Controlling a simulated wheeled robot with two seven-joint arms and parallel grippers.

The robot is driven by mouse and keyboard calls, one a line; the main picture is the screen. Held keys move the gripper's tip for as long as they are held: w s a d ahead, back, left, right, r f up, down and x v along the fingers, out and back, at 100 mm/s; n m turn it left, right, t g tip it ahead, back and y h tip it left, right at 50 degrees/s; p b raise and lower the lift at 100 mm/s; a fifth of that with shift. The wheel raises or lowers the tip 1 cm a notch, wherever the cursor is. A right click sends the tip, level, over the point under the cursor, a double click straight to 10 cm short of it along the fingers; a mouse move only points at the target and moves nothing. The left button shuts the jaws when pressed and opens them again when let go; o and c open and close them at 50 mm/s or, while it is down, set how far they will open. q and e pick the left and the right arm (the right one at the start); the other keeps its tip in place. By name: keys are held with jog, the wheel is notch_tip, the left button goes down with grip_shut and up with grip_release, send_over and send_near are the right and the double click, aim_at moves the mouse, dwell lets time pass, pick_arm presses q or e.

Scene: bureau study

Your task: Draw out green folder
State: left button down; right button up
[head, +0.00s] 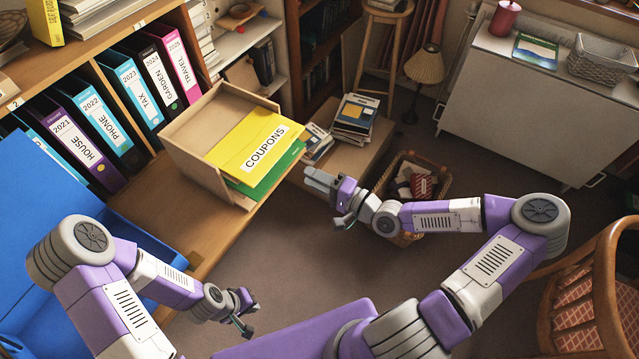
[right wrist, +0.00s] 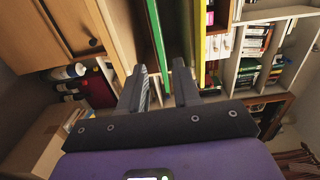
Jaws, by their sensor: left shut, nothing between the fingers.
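The green folder (head: 268,181) lies in a tan open-fronted holder (head: 190,150) on the wooden shelf, mostly hidden under a yellow folder (head: 236,142) labelled COUPONS. Its edge sticks out at the holder's open front. In the right wrist view the green folder (right wrist: 157,45) is a thin upright strip ahead of the gap between my fingers. My right gripper (head: 318,180) is in front of the holder, to the right of the green edge, and looks apart from it. It also shows in the right wrist view (right wrist: 161,88), open and empty. My left gripper (head: 246,325) is shut and empty, low in front of the shelf.
Several labelled binders (head: 128,92) stand left of the holder. Books (head: 354,117) lie on a low surface behind my right gripper, near a wicker basket (head: 440,185). The floor (head: 300,250) between my arms is clear.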

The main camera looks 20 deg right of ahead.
jog(key=shift+b+x, duration=0.6)
jog(key=shift+x, duration=3.05)
jog(key=shift+c, duration=0.3)
grip_shut()
jog(key=shift+r+p, duration=0.2)
jog(key=shift+p, duration=0.1)
jog(key=shift+s, duration=0.15)
jog(key=p, duration=0.2)
send_near(288, 166)
jog(key=x, duration=0.3)
jog(key=shift+r, duration=0.35)
